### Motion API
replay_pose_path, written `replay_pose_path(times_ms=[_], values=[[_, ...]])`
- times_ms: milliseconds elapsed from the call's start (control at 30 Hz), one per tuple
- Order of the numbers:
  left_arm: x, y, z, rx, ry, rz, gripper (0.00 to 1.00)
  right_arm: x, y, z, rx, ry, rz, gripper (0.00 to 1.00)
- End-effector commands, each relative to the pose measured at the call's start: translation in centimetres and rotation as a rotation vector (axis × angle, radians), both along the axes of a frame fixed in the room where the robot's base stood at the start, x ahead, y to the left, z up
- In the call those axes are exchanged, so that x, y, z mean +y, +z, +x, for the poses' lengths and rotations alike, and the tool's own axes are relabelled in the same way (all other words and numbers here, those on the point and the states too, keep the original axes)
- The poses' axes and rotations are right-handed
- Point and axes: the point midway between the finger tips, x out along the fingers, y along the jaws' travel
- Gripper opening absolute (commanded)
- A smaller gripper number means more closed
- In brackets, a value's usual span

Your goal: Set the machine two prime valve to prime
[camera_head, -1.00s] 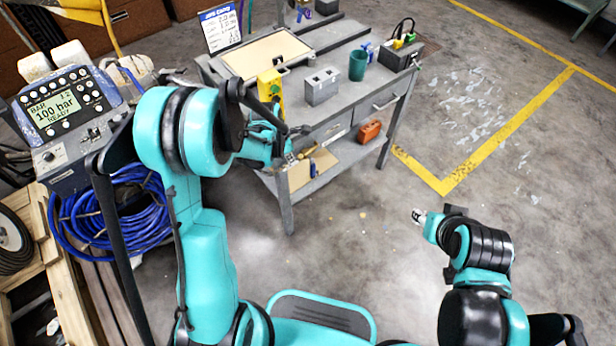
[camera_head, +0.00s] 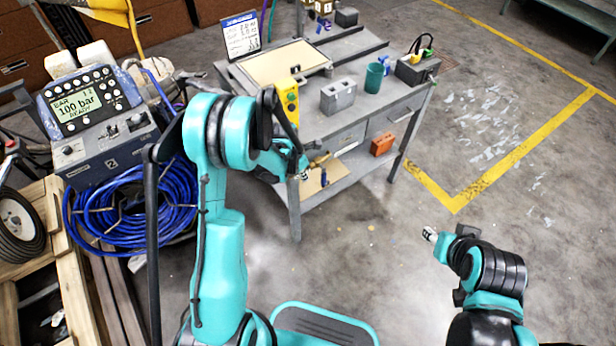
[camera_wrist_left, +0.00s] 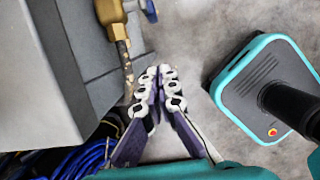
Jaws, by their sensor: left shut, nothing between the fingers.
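My left gripper (camera_wrist_left: 160,88) is shut and empty, apart from and below that fitting in the picture. In the head view it is by the workbench's front left corner, partly hidden by my arm. My right gripper (camera_head: 430,235) is over open floor, its fingers too small to read.
A blue hose coil (camera_head: 130,215) hangs below the grey unit. The workbench (camera_head: 300,125) holds a yellow control box (camera_head: 288,100), a grey block (camera_head: 338,95) and a green cup (camera_head: 374,77). An orange box (camera_head: 382,145) sits on its lower shelf. Floor at the right is clear.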

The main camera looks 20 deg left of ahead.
Motion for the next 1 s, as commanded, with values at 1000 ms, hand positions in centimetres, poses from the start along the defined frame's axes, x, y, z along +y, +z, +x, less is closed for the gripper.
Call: replay_pose_path(times_ms=[1000], values=[[-3.7,-7.9,4.8,-0.001,-0.001,0.001,0.00,0.0,-4.9,0.0,0.000,0.000,0.000,0.40]])
